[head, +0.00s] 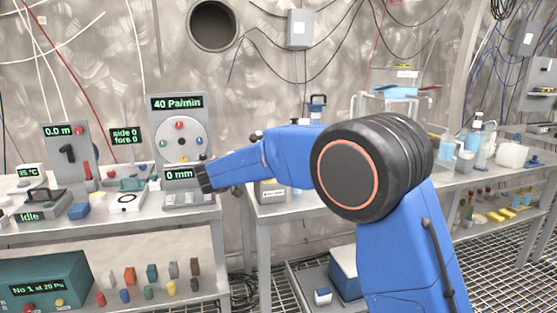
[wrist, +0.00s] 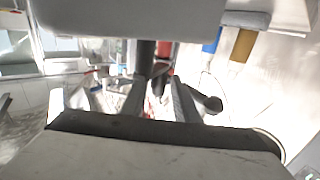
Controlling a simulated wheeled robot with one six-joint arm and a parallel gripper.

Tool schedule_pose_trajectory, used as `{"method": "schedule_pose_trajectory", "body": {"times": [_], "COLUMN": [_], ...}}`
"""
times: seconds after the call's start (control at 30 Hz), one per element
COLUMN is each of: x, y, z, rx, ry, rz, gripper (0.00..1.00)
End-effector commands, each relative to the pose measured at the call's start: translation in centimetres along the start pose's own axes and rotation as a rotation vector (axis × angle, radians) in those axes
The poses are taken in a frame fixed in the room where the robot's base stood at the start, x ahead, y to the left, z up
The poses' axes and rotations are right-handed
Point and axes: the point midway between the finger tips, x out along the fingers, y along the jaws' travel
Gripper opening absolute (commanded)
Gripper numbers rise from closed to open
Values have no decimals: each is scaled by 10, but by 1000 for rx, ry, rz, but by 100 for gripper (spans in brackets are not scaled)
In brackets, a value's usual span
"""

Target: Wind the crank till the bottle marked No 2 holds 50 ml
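In the wrist view, the two dark fingers of my gripper (wrist: 160,98) stand apart, with a narrow gap between them. A red upright part (wrist: 164,52) and a dark bar (wrist: 145,60) lie just beyond the fingertips; I cannot tell whether they touch. A black knob (wrist: 212,104) is right of the right finger. In the head view my blue arm reaches left, its dark end beside the "0 mm" display. I cannot make out which part is the crank. Bottles with blue liquid (head: 446,143) stand on the right bench; no mark No 2 is legible on them.
A grey stand (head: 178,103) with a "40 Pa/min" display and round dial is on the left bench. A teal box (head: 45,281) and several coloured blocks (head: 151,272) are on the lower shelf. A raised shelf with a blue tray (head: 397,93) stands behind my arm.

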Motion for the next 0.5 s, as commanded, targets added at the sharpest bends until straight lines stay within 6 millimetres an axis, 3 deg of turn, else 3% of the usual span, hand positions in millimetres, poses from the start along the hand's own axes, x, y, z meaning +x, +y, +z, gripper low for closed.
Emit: {"method": "schedule_pose_trajectory", "body": {"times": [0.17,0.5], "x": [-1,-8], "y": [0,-8], "z": [0,0], "rx": [0,-1], "ry": [-1,-2], "rz": [-47,-312], "gripper": [34,34]}}
